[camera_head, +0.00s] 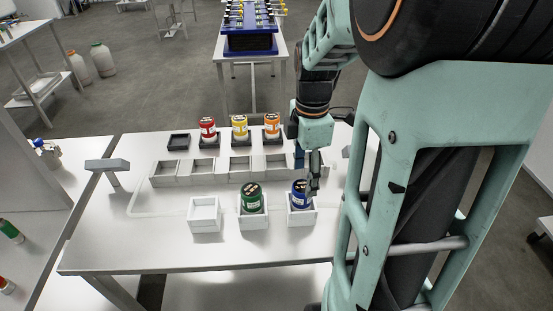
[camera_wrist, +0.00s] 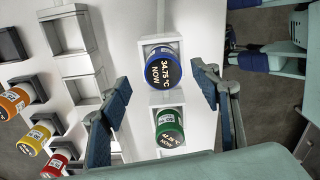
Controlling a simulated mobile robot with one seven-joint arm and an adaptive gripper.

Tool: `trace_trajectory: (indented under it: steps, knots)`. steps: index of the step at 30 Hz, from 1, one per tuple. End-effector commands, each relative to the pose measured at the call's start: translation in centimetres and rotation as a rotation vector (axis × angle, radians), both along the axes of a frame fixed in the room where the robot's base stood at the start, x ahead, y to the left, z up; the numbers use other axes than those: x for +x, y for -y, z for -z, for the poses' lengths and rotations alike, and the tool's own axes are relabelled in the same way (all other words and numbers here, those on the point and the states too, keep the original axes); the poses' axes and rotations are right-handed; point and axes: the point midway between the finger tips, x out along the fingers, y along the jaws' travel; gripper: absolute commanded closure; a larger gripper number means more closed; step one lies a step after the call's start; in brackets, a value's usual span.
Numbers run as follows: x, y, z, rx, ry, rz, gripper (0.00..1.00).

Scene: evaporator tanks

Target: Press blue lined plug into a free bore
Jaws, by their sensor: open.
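The blue lined plug (camera_head: 300,194) has a black top with white lettering. It stands in the right white square holder at the table's front; it also shows in the wrist view (camera_wrist: 163,70). My gripper (camera_head: 311,178) is open close above it and hides part of it. In the wrist view my gripper's (camera_wrist: 161,80) two fingers show apart, one to each side of the blue plug, and nothing is held. Whether they touch it I cannot tell. The left white square holder (camera_head: 204,222) at the front is empty.
A green plug (camera_head: 251,197) stands in the middle white holder, close beside the blue one. Red (camera_head: 208,129), yellow (camera_head: 240,128) and orange (camera_head: 272,125) plugs stand at the back in dark holders. An empty dark holder (camera_head: 179,142) and a row of grey square boxes (camera_head: 202,171) lie nearby.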

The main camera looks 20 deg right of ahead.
Motion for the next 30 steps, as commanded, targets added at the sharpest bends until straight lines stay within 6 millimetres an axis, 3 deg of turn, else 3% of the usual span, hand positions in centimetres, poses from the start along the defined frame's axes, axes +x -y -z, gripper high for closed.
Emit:
trace_trajectory:
  steps: [7, 15, 24, 30]
  knots:
    - [-0.2, -0.2, 2.1, 0.001, -0.003, 0.000, 0.42]
    - [-0.4, -0.5, 5.9, 0.001, -0.003, 0.000, 0.42]
    - [-0.3, -0.5, 6.4, 0.000, 0.000, 0.000, 0.42]
    - [-0.3, -0.5, 6.4, 0.000, 0.000, 0.000, 0.63]
